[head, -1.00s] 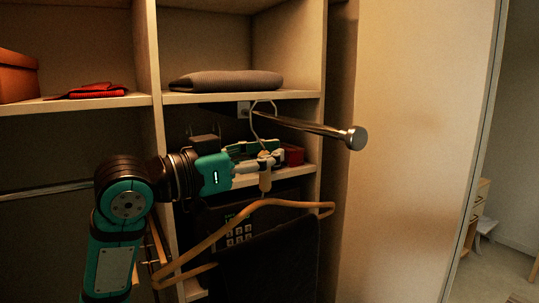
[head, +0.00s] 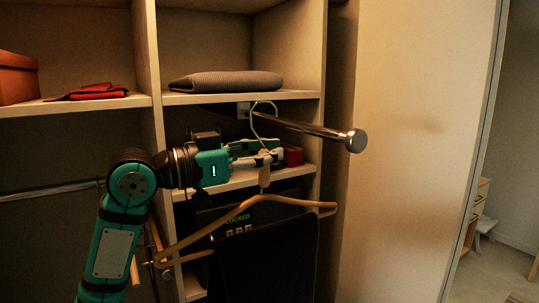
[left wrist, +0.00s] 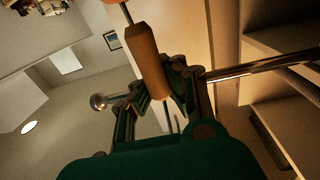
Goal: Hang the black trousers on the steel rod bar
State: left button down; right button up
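The steel rod (head: 310,128) sticks out from under the shelf and ends in a round cap. It also crosses the left wrist view (left wrist: 265,66). A wooden hanger (head: 230,217) has its wire hook looped around the rod in the head view; whether it bears on the rod is unclear. The black trousers (head: 268,258) hang over the hanger, dark against the cabinet. My left gripper (head: 275,155) is just below the rod at the hanger's neck. Its fingers look spread, with the wooden neck (left wrist: 150,60) between or beside their tips. My right gripper is not seen.
A folded grey cloth (head: 226,82) lies on the shelf above the rod. A red box (head: 292,155) sits on the lower shelf behind my gripper. A safe (head: 238,218) is behind the hanger. A pale panel (head: 420,120) stands to the right.

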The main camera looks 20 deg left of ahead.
pick_arm(q)
jog(key=shift+w+a+r, duration=0.1)
jog(key=shift+w+a, duration=0.15)
jog(key=shift+w, duration=0.2)
jog(key=shift+w+a, duration=0.2)
jog(key=shift+w, duration=0.25)
jog(key=w+d+f, duration=0.2)
jog(key=w+d, duration=0.1)
jog(key=w, duration=0.1)
jog(key=shift+w+d+f+p, duration=0.15)
jog(key=shift+d+f+p, duration=0.1)
jog(key=shift+f+p, duration=0.15)
jog(key=shift+f, duration=0.25)
dwell(0.5)
